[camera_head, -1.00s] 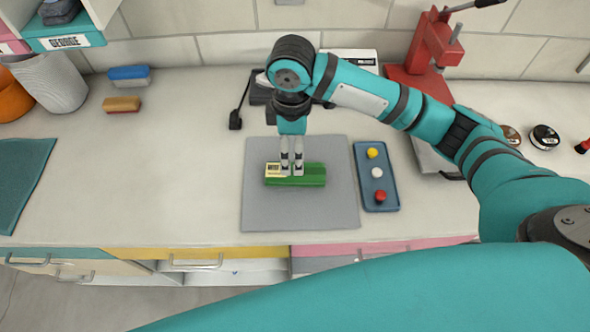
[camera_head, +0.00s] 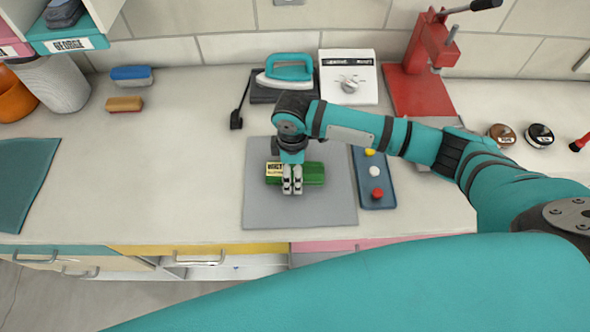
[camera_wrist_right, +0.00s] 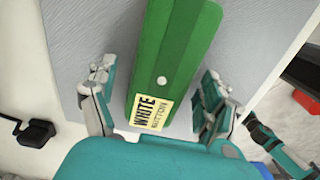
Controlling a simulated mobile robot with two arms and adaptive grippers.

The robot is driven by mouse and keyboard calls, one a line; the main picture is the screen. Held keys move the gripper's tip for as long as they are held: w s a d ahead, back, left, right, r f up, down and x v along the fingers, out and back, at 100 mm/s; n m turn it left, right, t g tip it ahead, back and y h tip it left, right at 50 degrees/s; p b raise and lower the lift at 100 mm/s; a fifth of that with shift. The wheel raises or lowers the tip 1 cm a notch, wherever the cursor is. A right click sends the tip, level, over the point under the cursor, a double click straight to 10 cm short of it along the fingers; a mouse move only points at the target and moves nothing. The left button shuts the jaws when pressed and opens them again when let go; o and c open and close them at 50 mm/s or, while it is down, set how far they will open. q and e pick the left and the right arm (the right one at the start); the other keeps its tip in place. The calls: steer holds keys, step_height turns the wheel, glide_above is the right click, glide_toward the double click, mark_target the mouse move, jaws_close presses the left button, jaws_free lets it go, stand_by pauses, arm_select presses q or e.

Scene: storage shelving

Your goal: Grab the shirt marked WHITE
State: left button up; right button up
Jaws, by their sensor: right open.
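The shirt marked WHITE is a folded green bundle (camera_head: 313,174) on the grey mat (camera_head: 262,212). Its pale label reads "WHITE BUTTON", and a white button shows on it in the right wrist view (camera_wrist_right: 163,79). My right gripper (camera_head: 292,190) points down over the label end of the shirt. In the right wrist view the open fingers (camera_wrist_right: 157,75) stand on both sides of the shirt, with gaps visible. I cannot tell how high the fingertips are above the mat. My left gripper is not in view.
A blue tray (camera_head: 367,201) with yellow, white and red buttons lies right of the mat. Behind are a teal iron (camera_head: 288,72), a white box with a dial (camera_head: 362,88) and a red press (camera_head: 425,60).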

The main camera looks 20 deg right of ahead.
steer(key=shift+c, duration=0.2)
steer(key=c, duration=1.3)
steer(key=shift+r, duration=0.1)
